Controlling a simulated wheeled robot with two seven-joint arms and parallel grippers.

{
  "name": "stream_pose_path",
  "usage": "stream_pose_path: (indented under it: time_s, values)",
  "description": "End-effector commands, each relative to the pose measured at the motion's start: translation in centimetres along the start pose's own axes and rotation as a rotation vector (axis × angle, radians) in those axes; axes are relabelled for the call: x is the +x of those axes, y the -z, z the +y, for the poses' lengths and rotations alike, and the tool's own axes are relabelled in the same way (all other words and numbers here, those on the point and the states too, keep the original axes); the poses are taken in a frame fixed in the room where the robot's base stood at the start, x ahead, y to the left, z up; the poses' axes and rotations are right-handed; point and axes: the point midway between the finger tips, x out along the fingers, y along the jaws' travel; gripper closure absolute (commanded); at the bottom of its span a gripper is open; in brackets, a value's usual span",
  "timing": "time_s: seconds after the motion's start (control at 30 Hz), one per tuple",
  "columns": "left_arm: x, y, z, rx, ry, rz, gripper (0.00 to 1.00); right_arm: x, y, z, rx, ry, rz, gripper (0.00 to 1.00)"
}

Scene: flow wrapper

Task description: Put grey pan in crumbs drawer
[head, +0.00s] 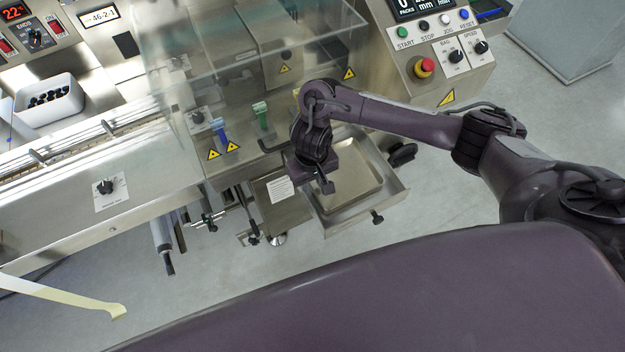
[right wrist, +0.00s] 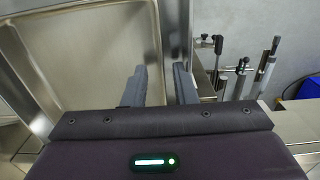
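The crumbs drawer (head: 392,201) is pulled out from the machine's front, with a dark knob on its front wall. The shallow grey metal pan (head: 357,190) lies inside the drawer's outline; whether it rests flat on the bottom I cannot tell. My right gripper (head: 326,187) is over the pan's left side. In the right wrist view the pan (right wrist: 95,60) fills the left, and my right gripper (right wrist: 162,72) has its fingers apart, at the pan's right rim. Whether the fingers touch the rim is unclear. My left gripper is not in view.
A metal plate with a white label (head: 281,190) is left of the drawer. Rods and clamps (head: 208,219) hang farther left. A clear guard (head: 235,60) stands behind my right arm. The control panel with a red stop button (head: 424,67) is back right.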

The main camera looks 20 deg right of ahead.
Motion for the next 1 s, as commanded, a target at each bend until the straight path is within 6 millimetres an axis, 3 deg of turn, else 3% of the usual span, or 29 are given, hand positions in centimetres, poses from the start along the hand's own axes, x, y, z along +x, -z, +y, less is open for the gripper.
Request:
stream_pose_path:
  time_s: [0.2,0.5,0.7,1.0]
  values:
    - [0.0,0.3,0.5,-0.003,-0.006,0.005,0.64,-0.5,0.1,0.0,0.000,0.000,0.003,0.75]
    - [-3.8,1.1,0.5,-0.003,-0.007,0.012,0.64,-6.7,0.2,0.1,-0.002,-0.003,0.007,0.75]
    - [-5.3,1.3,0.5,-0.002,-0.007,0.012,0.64,-10.4,0.2,0.1,-0.002,-0.002,0.006,0.75]
    - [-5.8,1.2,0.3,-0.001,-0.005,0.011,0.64,-12.4,0.0,0.0,0.000,0.000,0.001,0.75]
